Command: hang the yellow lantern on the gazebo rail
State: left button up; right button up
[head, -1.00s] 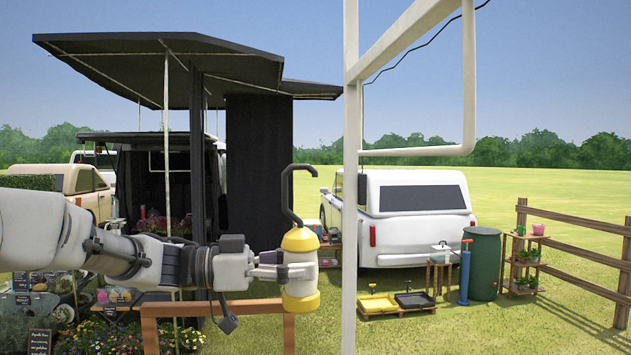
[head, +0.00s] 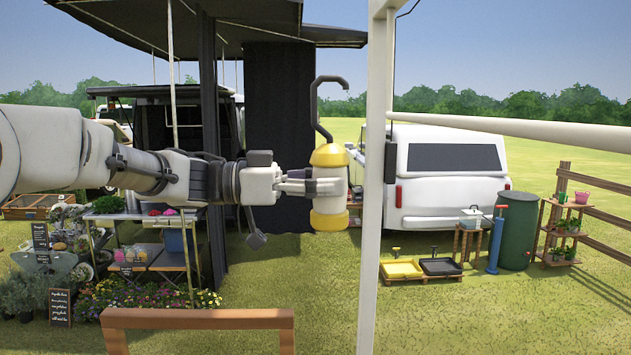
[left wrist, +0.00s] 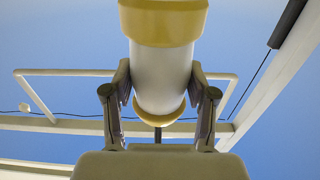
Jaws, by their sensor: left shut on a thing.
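The yellow lantern (head: 329,156) has a yellow cap, a white body, a yellow base and a tall dark hook (head: 318,105) on top. My left gripper (head: 318,188) is shut around its white body and holds it upright in the air. In the left wrist view the lantern (left wrist: 165,75) stands between both fingers (left wrist: 160,100). The white gazebo rail (head: 520,130) runs right from a white post (head: 375,220). The hook is left of the post, apart from the rail in the picture. White gazebo bars also show overhead in the left wrist view (left wrist: 75,73). My right gripper is out of view.
A wooden frame (head: 200,318) stands low in front. A black canopy stall (head: 278,110) with flowers and plants is at the left. A white truck (head: 450,170), yellow tray (head: 400,268) and green barrel (head: 517,230) stand behind the post. Grass between is open.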

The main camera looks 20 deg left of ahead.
pick_arm(q)
jog(key=w+d, duration=0.1)
jog(key=w+d+f, duration=0.1)
jog(key=w, duration=0.1)
jog(key=shift+w+d+f, duration=0.1)
jog(key=shift+w+d, duration=0.15)
jog(key=w+d+f+b, duration=0.1)
jog(key=w+d+f, duration=0.1)
jog(key=d, duration=0.8)
jog(key=shift+w+f, duration=0.2)
jog(key=shift+f, duration=0.1)
jog(key=shift+d+f, duration=0.15)
jog(key=shift+f, duration=0.2)
dwell(0.7)
jog(key=o, duration=1.2)
jog(key=shift+c, duration=0.2)
